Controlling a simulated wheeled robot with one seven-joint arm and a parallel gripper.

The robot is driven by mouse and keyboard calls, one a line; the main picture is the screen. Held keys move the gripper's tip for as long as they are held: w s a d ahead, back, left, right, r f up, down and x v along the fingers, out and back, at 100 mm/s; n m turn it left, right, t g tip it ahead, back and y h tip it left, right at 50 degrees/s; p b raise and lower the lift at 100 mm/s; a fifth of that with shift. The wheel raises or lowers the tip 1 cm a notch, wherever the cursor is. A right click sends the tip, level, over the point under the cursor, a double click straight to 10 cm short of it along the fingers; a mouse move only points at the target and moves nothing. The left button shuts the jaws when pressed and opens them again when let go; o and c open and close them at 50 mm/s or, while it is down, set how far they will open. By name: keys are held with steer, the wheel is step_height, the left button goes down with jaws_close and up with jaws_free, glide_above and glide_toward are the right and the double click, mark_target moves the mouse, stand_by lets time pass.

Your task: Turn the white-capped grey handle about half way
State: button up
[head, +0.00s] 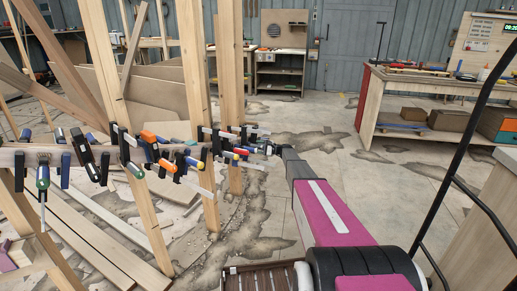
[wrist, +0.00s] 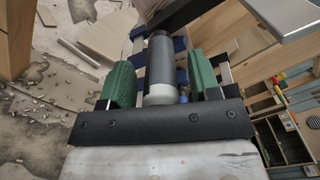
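In the wrist view the grey handle (wrist: 160,62) points toward the camera, with its pale cap (wrist: 160,95) at the near end. My gripper (wrist: 162,82) has its two green finger pads on either side of the handle. A narrow gap shows between each pad and the handle, so the gripper is open around it. A blue clamp part (wrist: 180,46) shows behind the handle. In the head view my gripper (head: 272,148) is at the right end of a row of clamps; I cannot make out the grey handle there.
Several clamps with green, orange, blue and yellow handles (head: 165,163) line the curved stringer (head: 58,157) to the left. Upright wooden posts (head: 196,100) stand among them. A workbench (head: 365,103) is at the right. The floor between is clear.

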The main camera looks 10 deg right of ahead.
steer(key=v, duration=1)
steer(key=shift+d, duration=0.35)
steer(key=shift+s+d, duration=0.1)
steer(key=shift+s, duration=0.05)
steer(key=shift+v, duration=1.4)
